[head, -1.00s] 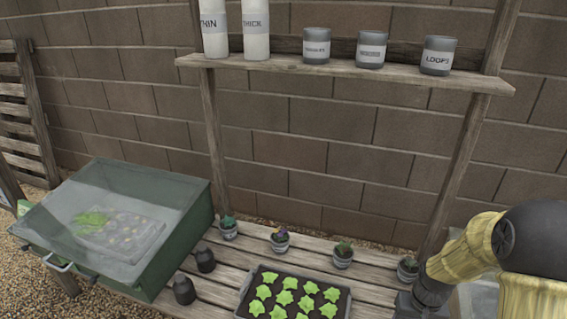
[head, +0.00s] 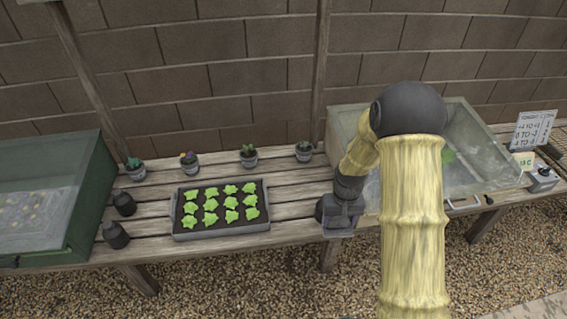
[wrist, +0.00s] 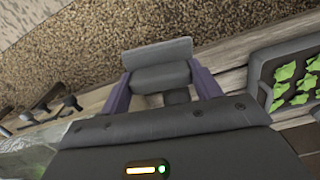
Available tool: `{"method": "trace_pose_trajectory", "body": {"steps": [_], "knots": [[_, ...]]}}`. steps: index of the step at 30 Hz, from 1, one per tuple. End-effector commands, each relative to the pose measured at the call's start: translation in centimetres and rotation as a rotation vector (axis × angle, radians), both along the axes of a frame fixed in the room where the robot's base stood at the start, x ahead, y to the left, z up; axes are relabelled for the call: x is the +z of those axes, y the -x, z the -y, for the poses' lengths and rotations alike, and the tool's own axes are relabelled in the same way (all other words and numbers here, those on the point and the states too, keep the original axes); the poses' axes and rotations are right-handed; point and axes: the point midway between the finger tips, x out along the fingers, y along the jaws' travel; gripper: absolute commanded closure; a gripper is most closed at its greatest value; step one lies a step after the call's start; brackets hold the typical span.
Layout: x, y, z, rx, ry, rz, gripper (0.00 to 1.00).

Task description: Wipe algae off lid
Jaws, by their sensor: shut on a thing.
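The cold frame (head: 340,125) at the right has a clear, hazy lid (head: 485,160) with a green patch (head: 447,156), partly behind my arm. A corner of a hazy lid (wrist: 22,145) with a green tint shows at the lower left of the wrist view. My gripper (wrist: 160,88) has purple fingers shut on a grey block-like tool (wrist: 158,52) with a wider flat end.
A green cold frame (head: 85,190) stands at the left. A tray of seedlings (head: 222,235), several small pots (head: 249,158) and two dark bottles (head: 116,235) are on the slatted bench (head: 290,192). A sign (head: 533,128) and a small box (head: 541,180) stand at the far right.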

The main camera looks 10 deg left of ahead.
Motion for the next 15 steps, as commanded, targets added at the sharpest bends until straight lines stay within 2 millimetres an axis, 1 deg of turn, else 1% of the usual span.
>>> {"method": "trace_pose_trajectory", "body": {"steps": [1, 5, 15], "knots": [[-0.1, -0.2, 0.8, -0.021, 0.000, -0.003, 0.55], [-0.5, -0.5, 2.1, -0.054, -0.001, -0.002, 0.55], [-1.0, -0.5, 4.0, -0.102, -0.003, -0.004, 0.55]]}}
